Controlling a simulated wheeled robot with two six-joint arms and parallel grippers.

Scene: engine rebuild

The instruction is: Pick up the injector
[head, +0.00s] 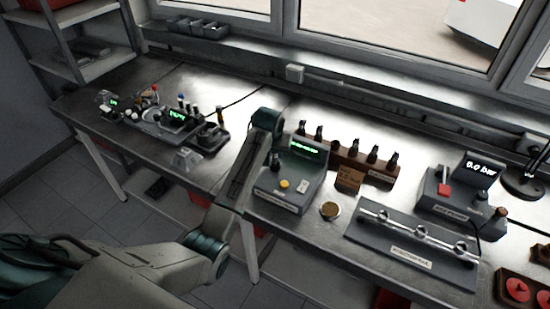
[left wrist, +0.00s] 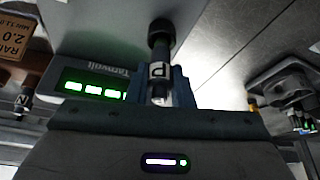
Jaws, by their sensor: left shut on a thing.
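My left gripper (head: 274,146) is over the left side of a grey scale-like device (head: 285,191) with a green display. In the left wrist view my left gripper (left wrist: 160,95) is shut on a dark injector (left wrist: 160,42) with a white band bearing a letter. The injector also shows in the head view (head: 276,162), at the left of the device. I cannot tell whether its lower end touches the device. Several more dark injectors (head: 372,153) stand upright in a wooden rack (head: 345,158) behind and right of the device. My right gripper is not in view.
A rail fixture (head: 415,245) and a pressure unit (head: 462,200) with a display stand to the right. A small brass round piece (head: 330,210) lies between. A cluttered tool station (head: 165,125) is on the left. A brown sign (head: 349,179) stands before the rack.

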